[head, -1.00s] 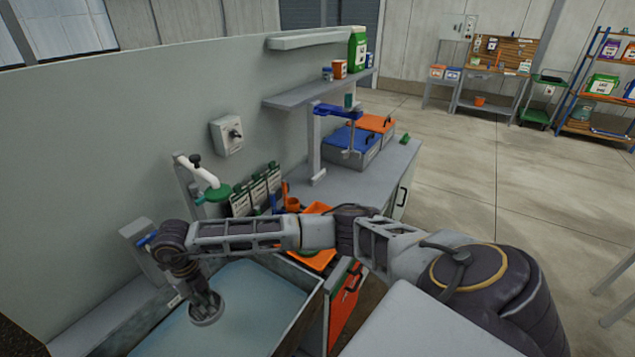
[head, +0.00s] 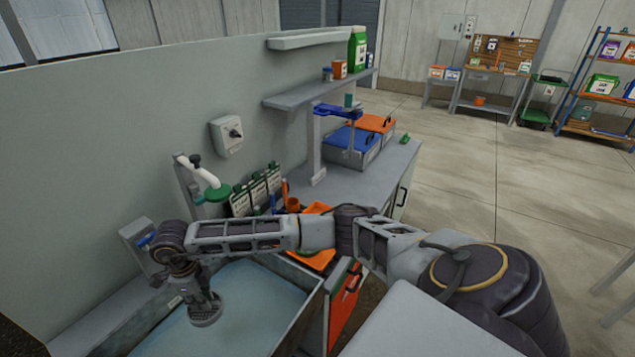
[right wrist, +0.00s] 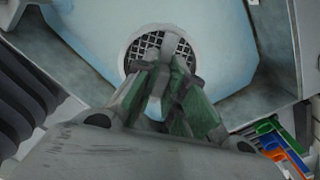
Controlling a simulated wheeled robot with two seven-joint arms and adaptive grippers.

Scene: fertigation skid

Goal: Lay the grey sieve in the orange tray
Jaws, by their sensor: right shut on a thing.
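The grey sieve (head: 205,318) is a round grey piece with a dark mesh, held over the pale blue water of the tank. My right gripper (head: 203,298) points down and is shut on the sieve. In the right wrist view the sieve's mesh (right wrist: 180,48) and pale rim show just beyond the fingertips of my right gripper (right wrist: 160,75). The orange tray (head: 318,258) lies on the bench to the right of the tank, partly hidden behind my right arm. My left gripper is not in view.
The tank (head: 296,325) has raised walls around the water. An orange cup (head: 293,204) and a white pipe with a green collar (head: 216,192) stand behind my arm. Blue (head: 350,146) and orange lidded boxes sit farther back on the grey bench.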

